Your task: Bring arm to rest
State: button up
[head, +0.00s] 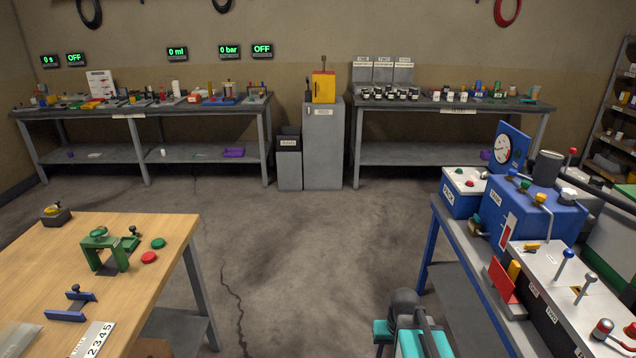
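Part of my arm (408,325), grey with teal pieces, shows at the bottom edge, right of the middle. It is in the gap between the wooden table and the blue-framed bench and seems close to the bench's near leg. No gripper fingers can be made out, and the rest of the arm is cut off by the frame. I see nothing held.
A wooden table (130,240) at left carries a green stand (106,250) and red and green discs. A blue-framed bench (462,262) at right carries a blue tank (540,215) and levers. The concrete floor (300,240) between is clear. Two grey workbenches and a cabinet (323,150) line the back wall.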

jog(key=s+a+f, duration=0.2)
jog(key=s+a, duration=0.1)
jog(key=a, duration=0.2)
jog(key=s+f+g, duration=0.3)
jog(key=s+f, duration=0.6)
jog(key=s, duration=0.3)
jog(key=s+f+g, duration=0.3)
jog(key=s+f, duration=0.6)
jog(key=s, duration=0.4)
jog(key=shift+s+d+n, duration=0.25)
jog(key=shift+d+n, duration=0.05)
jog(key=shift+d, duration=0.05)
